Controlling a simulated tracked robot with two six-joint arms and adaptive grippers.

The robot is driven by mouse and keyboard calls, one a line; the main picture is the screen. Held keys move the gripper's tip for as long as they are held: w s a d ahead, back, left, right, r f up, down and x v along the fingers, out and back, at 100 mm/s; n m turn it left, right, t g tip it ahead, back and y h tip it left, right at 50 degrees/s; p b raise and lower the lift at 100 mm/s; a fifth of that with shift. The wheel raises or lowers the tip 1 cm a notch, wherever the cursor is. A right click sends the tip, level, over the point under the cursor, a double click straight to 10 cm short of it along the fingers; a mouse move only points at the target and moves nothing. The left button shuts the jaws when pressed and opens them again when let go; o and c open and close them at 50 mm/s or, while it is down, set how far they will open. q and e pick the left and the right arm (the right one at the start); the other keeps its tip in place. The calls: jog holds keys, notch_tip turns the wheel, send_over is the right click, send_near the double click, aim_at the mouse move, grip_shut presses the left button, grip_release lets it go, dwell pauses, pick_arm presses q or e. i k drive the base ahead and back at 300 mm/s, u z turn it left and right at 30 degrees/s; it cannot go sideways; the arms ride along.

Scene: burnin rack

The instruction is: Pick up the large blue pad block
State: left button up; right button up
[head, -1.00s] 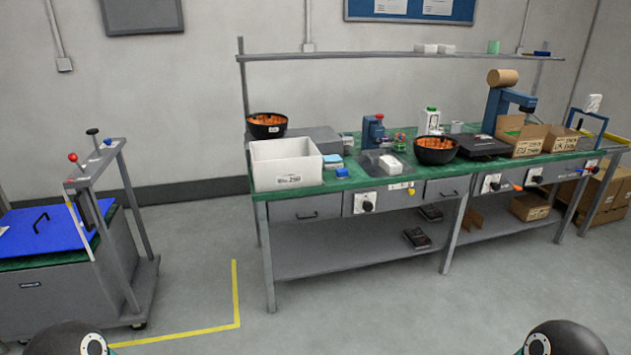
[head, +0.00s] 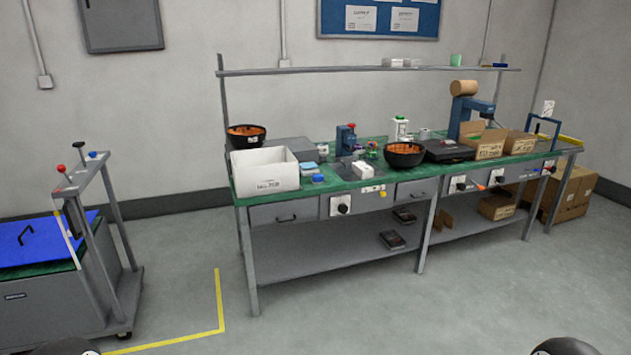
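A small blue block (head: 318,178) lies on the green bench top (head: 375,186), just right of the white bin. A light-blue and white pad-like block (head: 308,167) lies just behind it. At this distance I cannot tell which of them is the large blue pad block. Neither of my grippers is in view; only dark rounded parts of my own arms show at the bottom edge, far from the bench.
A white bin (head: 264,178) stands at the bench's left end. A black bowl (head: 404,155) of orange pieces and a blue press-like device (head: 346,141) are nearby. A grey cart (head: 60,303) with a blue panel (head: 35,238) stands left. Open floor lies before the bench.

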aim_at(318, 179)
jog(key=z, duration=0.05)
jog(key=i, duration=0.9)
jog(key=u, duration=0.2)
jog(key=k, duration=0.9)
jog(key=z, duration=0.15)
jog(key=i, duration=0.9)
jog(key=u, duration=0.05)
